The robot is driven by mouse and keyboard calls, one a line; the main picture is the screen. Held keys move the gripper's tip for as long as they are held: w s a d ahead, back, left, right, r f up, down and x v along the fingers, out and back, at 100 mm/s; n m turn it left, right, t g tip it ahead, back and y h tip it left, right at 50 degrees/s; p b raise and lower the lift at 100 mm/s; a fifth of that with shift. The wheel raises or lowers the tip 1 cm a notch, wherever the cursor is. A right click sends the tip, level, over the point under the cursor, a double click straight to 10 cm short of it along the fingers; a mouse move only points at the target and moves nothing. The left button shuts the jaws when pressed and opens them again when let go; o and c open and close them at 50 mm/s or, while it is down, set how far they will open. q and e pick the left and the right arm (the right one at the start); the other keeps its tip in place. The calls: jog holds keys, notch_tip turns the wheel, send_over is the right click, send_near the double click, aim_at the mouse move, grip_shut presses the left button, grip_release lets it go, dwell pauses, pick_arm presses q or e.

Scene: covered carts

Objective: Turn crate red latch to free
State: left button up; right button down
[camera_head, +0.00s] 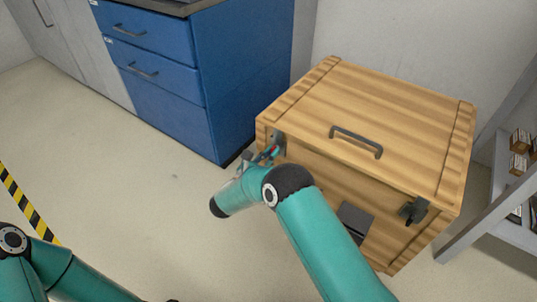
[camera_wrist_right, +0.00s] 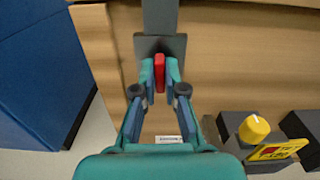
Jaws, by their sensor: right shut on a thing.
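The wooden crate (camera_head: 400,110) stands on the floor with its lid down. The red latch (camera_wrist_right: 160,72) sits on a dark grey plate (camera_wrist_right: 178,47) on the crate's front, at the left end in the head view. My right gripper (camera_wrist_right: 160,84) is shut on the red latch, with one fingertip on each side of it. In the head view my right gripper (camera_head: 268,155) is at the crate's front left corner, and my arm partly hides the front. A dark latch (camera_head: 414,211) is at the right end. My left gripper is out of view.
A dark box (camera_head: 355,219) is on the crate's front; the wrist view shows a yellow knob (camera_wrist_right: 254,129) and a yellow tag (camera_wrist_right: 278,150) there. A blue drawer cabinet (camera_head: 180,75) stands at the left, a shelf (camera_head: 490,235) at the right.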

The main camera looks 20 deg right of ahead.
jog(key=shift+n, duration=0.3)
jog(key=shift+w+n+p, duration=0.15)
jog(key=shift+n+p, duration=0.15)
jog(key=shift+n, duration=3.45)
jog(key=shift+w+n+p, duration=0.1)
jog(key=shift+n+p, duration=0.2)
jog(key=shift+n, duration=3.45)
jog(key=c, duration=1.2)
grip_release()
jog(key=shift+f, duration=0.15)
jog(key=shift+c, duration=0.2)
jog(key=shift+s+a, duration=0.1)
jog(key=shift+a, duration=0.05)
